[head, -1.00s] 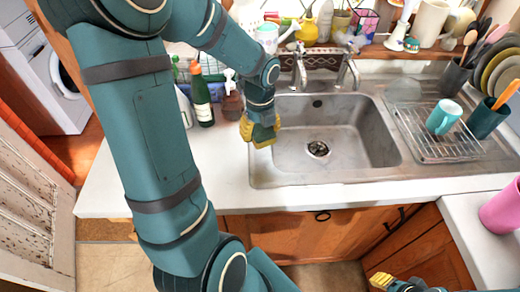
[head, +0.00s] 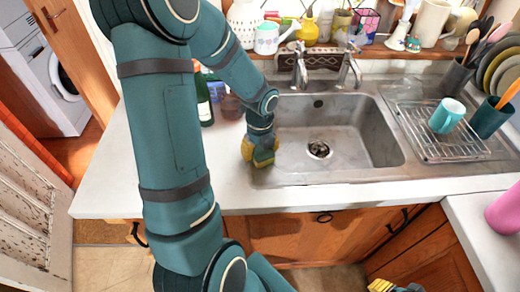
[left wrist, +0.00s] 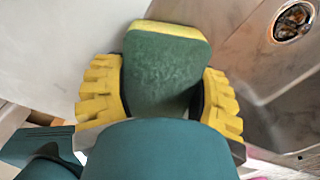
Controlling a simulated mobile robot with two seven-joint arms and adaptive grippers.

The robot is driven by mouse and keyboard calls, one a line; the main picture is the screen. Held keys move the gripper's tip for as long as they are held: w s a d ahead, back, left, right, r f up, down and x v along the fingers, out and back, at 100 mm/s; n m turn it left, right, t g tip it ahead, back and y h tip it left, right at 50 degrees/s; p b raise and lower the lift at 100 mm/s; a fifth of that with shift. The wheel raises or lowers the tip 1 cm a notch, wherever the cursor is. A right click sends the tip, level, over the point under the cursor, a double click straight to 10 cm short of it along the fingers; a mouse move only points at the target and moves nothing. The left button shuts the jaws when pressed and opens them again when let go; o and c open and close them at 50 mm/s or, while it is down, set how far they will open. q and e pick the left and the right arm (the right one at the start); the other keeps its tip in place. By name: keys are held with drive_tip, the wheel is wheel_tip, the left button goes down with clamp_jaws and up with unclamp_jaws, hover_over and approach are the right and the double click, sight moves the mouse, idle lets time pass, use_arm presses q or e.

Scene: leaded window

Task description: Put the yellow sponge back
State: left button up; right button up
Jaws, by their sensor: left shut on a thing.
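The sponge (left wrist: 166,72) has a dark green scouring face and a yellow edge. In the left wrist view it sits between the yellow ridged finger pads of my left gripper (left wrist: 160,100), which is shut on it. In the head view my left gripper (head: 258,150) points down at the left rim of the steel sink (head: 340,128), with the sponge (head: 264,161) at its tips. I cannot tell whether the sponge touches the surface below. My right gripper (head: 382,286) shows only partly at the bottom edge; its opening is unclear.
A green bottle (head: 204,100) stands left of the sink, partly behind my arm. The tap (head: 300,66) rises behind the basin. A wire rack (head: 440,142) with a teal mug (head: 446,116) is at right. The white counter (head: 120,165) is clear at left.

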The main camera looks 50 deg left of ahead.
sight(260, 148)
use_arm(q)
drive_tip(key=o, duration=1.1)
drive_tip(key=shift+f, duration=0.15)
wheel_tip(260, 148, up, 12)
drive_tip(key=p, duration=0.3)
drive_tip(key=shift+r, duration=0.2)
